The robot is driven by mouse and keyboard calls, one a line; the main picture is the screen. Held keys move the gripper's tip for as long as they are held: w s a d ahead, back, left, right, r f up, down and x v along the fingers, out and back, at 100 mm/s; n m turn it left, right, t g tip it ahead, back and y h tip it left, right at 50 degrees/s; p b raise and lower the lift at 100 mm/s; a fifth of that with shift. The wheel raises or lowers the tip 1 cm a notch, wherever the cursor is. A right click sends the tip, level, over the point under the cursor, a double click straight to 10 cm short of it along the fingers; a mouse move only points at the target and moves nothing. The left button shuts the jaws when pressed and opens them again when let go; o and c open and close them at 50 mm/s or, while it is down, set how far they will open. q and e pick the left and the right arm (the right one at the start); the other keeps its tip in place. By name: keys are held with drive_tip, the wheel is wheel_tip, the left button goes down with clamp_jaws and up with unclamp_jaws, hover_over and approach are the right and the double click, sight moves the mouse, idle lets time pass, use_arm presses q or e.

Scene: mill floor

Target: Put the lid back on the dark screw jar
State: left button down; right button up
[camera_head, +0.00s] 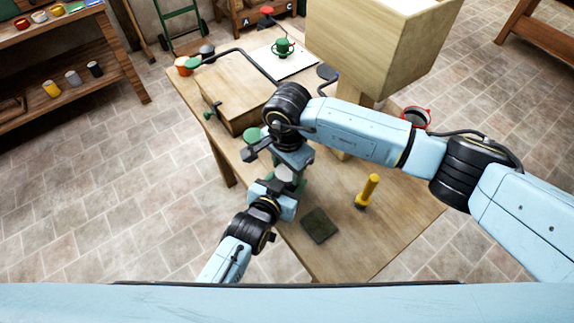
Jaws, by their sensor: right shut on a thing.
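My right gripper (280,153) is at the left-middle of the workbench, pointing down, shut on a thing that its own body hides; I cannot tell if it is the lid. Just below it stands a pale and dark green thing (290,172), perhaps the jar, mostly covered by both grippers. My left gripper (284,186) reaches in from the lower left beside this thing; its fingertips are not clear. A round green thing (252,134) shows at the upper left of the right gripper; I cannot tell whether it touches. No dark screw jar shows clearly.
On the workbench (385,215) lie a dark green pad (319,225) and a yellow-handled tool (368,190). A wooden box (245,95) and a large wooden hopper (375,45) stand behind. A dark, red-rimmed round thing (416,116) is right. The bench's front right is clear.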

drive_tip(key=m, duration=0.4)
drive_tip(key=o, duration=1.1)
drive_tip(key=shift+r, duration=0.1)
drive_tip(key=shift+r, duration=2.15)
drive_tip(key=shift+c, duration=0.5)
wheel_tip(320, 180, up, 2)
drive_tip(key=n, duration=0.3)
drive_tip(key=shift+n, duration=0.4)
drive_tip(key=n, duration=0.1)
drive_tip(key=r+n, duration=0.1)
drive_tip(key=n, duration=0.1)
drive_tip(key=shift+r, duration=0.25)
